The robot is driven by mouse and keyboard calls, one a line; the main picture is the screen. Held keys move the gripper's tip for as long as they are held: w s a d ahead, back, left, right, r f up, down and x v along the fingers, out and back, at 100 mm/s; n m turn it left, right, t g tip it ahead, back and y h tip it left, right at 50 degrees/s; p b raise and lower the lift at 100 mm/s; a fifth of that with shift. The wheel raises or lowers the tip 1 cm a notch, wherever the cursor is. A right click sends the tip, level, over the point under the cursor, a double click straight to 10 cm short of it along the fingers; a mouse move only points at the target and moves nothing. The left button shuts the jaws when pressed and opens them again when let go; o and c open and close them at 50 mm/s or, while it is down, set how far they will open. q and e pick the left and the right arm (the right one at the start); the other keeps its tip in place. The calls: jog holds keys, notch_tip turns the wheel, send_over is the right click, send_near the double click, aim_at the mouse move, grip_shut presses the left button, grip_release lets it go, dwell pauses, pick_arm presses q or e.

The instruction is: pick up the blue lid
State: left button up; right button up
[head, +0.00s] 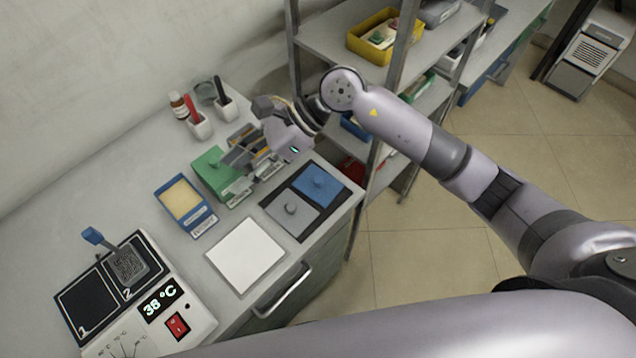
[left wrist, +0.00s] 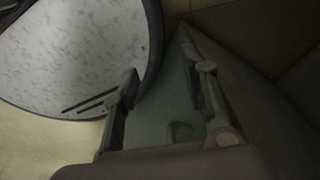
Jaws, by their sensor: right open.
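The blue lid (head: 318,186) is a flat square with a small knob. It lies on the right half of a black tray (head: 342,200) near the front right of the bench, beside a grey lid (head: 290,212). My right gripper (head: 240,160) is open, above and behind the tray, over the green box (head: 216,172) and the dark-slotted holder beside it. It is apart from the blue lid and partly covers the boxes below. My left gripper (left wrist: 168,75) shows only in the left wrist view, with its fingers apart and nothing seen between them.
A blue box with a yellow top (head: 184,203), a white pad (head: 246,254) and a heater reading 38 °C (head: 130,290) stand left of the tray. Cups and a bottle (head: 178,106) stand at the back. A metal shelf rack (head: 392,70) rises close at the right.

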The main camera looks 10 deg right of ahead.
jog(key=w+d+f+n+h, duration=0.1)
jog(key=w+d+f+h, duration=0.15)
jog(key=d, duration=0.25)
jog(key=w+d+f+n+h, duration=0.1)
jog(key=d+f+h, duration=0.1)
jog(key=d+h, duration=0.2)
jog(key=t+h, duration=0.1)
jog(key=h, duration=0.2)
send_near(318, 179)
jog(key=f, duration=0.1)
jog(key=f+p, duration=0.2)
jog(key=shift+s+a, duration=0.15)
jog(key=shift+a, duration=0.1)
jog(key=f, duration=0.1)
jog(key=f+p, duration=0.1)
jog(key=f, duration=0.1)
jog(key=f+p, duration=0.1)
jog(key=shift+a+f, duration=0.25)
jog(key=shift+f, duration=0.6)
grip_shut()
jog(key=shift+r, duration=0.15)
